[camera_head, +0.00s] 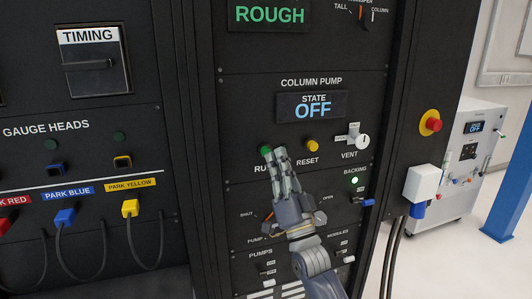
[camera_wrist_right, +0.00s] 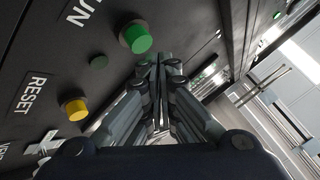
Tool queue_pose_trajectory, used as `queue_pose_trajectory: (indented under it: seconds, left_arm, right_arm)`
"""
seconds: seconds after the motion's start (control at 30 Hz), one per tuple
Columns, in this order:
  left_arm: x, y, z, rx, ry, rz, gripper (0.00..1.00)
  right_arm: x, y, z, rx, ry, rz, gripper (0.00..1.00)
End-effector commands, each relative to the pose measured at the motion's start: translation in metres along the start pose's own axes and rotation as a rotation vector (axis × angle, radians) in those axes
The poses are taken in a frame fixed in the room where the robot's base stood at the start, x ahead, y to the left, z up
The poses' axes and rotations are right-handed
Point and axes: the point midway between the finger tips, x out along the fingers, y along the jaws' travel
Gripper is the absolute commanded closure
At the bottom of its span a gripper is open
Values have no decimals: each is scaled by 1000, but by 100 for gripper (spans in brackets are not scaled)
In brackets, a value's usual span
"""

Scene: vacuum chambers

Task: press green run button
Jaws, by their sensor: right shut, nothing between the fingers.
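The green run button (camera_head: 265,150) is on the black column pump panel, left of the yellow reset button (camera_head: 312,144). In the right wrist view the green button (camera_wrist_right: 136,37) stands out from the panel with the yellow reset button (camera_wrist_right: 75,108) below it to the left. My right gripper (camera_head: 277,153) is shut and empty, its fingertips just right of the green button in the head view. In the wrist view the shut fingertips (camera_wrist_right: 159,60) are close beside the green button; I cannot tell whether they touch it. My left gripper is not in view.
The state display (camera_head: 312,107) above the buttons reads OFF. The vent handle (camera_head: 357,138) sticks out to the right. A red emergency button (camera_head: 433,124) is on the cabinet's right side. Blue (camera_head: 65,217) and yellow (camera_head: 130,208) plugs with cables hang at left.

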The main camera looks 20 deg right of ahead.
Motion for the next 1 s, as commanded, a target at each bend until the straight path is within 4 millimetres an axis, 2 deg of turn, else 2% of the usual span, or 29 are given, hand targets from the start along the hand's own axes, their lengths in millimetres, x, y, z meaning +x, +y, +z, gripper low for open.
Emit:
queue_pose_trajectory:
  seconds: [1.0]
  left_arm:
    - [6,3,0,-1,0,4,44]
  right_arm:
    - [8,6,7,0,0,0,100]
